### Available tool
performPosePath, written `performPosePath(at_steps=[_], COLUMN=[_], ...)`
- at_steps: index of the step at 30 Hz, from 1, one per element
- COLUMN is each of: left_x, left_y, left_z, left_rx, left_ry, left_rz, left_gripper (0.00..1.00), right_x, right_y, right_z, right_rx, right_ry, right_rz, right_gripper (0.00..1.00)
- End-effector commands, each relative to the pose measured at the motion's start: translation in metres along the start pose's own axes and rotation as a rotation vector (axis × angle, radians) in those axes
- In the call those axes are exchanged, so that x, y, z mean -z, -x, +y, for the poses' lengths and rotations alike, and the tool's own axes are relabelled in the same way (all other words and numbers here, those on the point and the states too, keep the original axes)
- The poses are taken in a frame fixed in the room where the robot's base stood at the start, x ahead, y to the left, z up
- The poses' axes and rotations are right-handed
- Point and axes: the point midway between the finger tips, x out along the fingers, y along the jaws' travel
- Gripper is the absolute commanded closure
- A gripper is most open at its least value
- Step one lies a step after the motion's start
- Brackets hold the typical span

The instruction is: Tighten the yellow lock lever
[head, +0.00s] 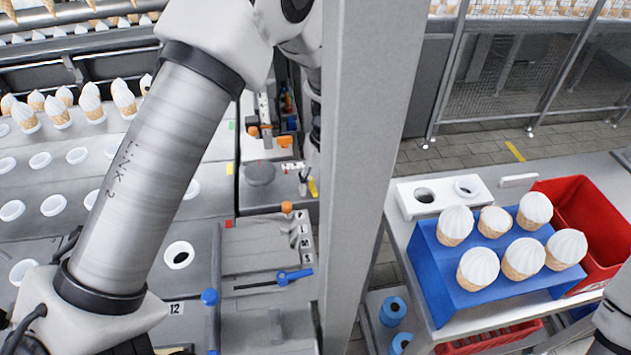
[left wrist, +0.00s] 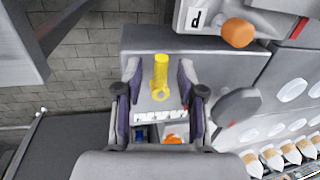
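The yellow lock lever (left wrist: 161,72) is upright in the left wrist view, with a round yellow ring at its lower end. It lies between the two fingers of my left gripper (left wrist: 158,82), which is open, with a gap visible on both sides of the lever. In the head view a small part of the yellow lever (head: 313,188) shows beside the grey post, just below my left gripper (head: 309,172). The post and arm hide much of that gripper. My right gripper is not in view; only part of that arm shows at the right edge.
A grey vertical post (head: 368,130) stands close right of the lever. An orange knob (left wrist: 238,33) is near the gripper. A blue lever (head: 290,277) is on the machine top. A blue cone stand (head: 450,262) and red crate (head: 597,215) are on the right table.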

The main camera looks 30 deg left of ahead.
Motion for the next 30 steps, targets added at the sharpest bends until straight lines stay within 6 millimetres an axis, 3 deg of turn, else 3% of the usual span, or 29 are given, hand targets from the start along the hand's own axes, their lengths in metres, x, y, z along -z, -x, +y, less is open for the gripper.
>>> performPosePath(at_steps=[2, 6, 20, 30], left_x=[0.0, 0.0, 0.001, 0.003], left_y=[0.0, 0.0, 0.001, 0.003], left_z=[0.0, 0.0, 0.001, 0.007], left_rx=[0.0, 0.0, -0.001, -0.001], left_ry=[0.0, 0.0, 0.03, 0.211], left_rz=[0.0, 0.0, -0.005, -0.04], left_gripper=[0.61, 1.0, 1.0, 1.0], right_x=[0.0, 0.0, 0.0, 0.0], right_y=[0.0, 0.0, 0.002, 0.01], right_z=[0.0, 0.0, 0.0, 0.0], right_rx=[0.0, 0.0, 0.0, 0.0], right_ry=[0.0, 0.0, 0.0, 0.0], right_rz=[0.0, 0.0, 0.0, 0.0], right_gripper=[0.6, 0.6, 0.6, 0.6])
